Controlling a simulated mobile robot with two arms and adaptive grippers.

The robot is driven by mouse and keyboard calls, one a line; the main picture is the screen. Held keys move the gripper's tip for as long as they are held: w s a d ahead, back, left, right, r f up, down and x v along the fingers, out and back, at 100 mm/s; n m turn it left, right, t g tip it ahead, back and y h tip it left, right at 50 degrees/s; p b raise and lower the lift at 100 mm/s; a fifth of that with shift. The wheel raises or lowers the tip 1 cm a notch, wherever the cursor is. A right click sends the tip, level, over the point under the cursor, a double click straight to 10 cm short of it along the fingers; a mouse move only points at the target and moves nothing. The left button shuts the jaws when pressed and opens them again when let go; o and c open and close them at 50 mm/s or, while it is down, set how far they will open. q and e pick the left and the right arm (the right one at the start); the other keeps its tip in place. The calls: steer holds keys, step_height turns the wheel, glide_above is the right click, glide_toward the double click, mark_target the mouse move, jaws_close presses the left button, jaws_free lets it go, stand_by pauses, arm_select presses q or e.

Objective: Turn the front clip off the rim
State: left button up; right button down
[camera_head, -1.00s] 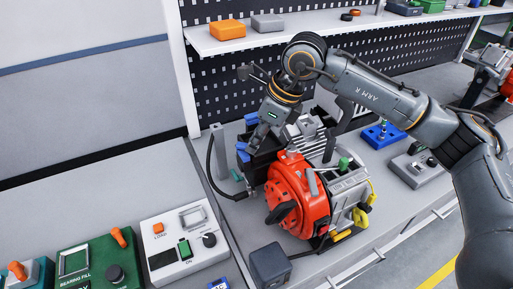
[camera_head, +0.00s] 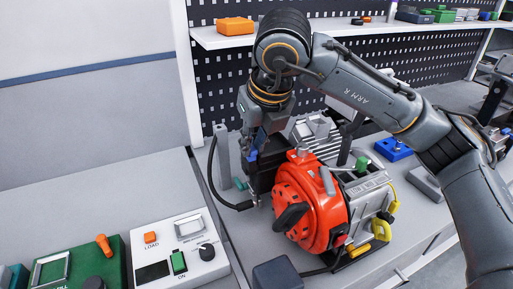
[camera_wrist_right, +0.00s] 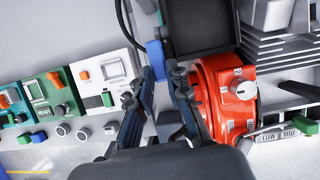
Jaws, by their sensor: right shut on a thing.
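A red and grey engine (camera_head: 300,198) stands on the bench with a black box (camera_head: 263,180) on its left side. A blue clip (camera_head: 252,156) sits at the box's rim. It also shows in the right wrist view (camera_wrist_right: 154,54), at the box's edge. My right gripper (camera_head: 260,143) points down at this clip. In the right wrist view my right gripper (camera_wrist_right: 163,72) has its fingertips close around the clip's lower end, which they partly hide. The other blue clip seen earlier is hidden behind my right arm. My left gripper is not in view.
A black hose (camera_head: 214,175) loops left of the box, near a grey post (camera_head: 221,150). A white control panel (camera_head: 178,245) and a green one (camera_head: 80,268) lie at the front left. A dark grey block (camera_head: 276,274) stands in front of the engine. A shelf (camera_head: 222,40) hangs behind.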

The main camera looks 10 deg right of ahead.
steer(key=shift+a+m, duration=0.1)
steer(key=shift+m, duration=0.3)
steer(key=c, duration=1.3)
jaws_free()
steer(key=v, duration=1.2)
steer(key=shift+s+a, duration=0.1)
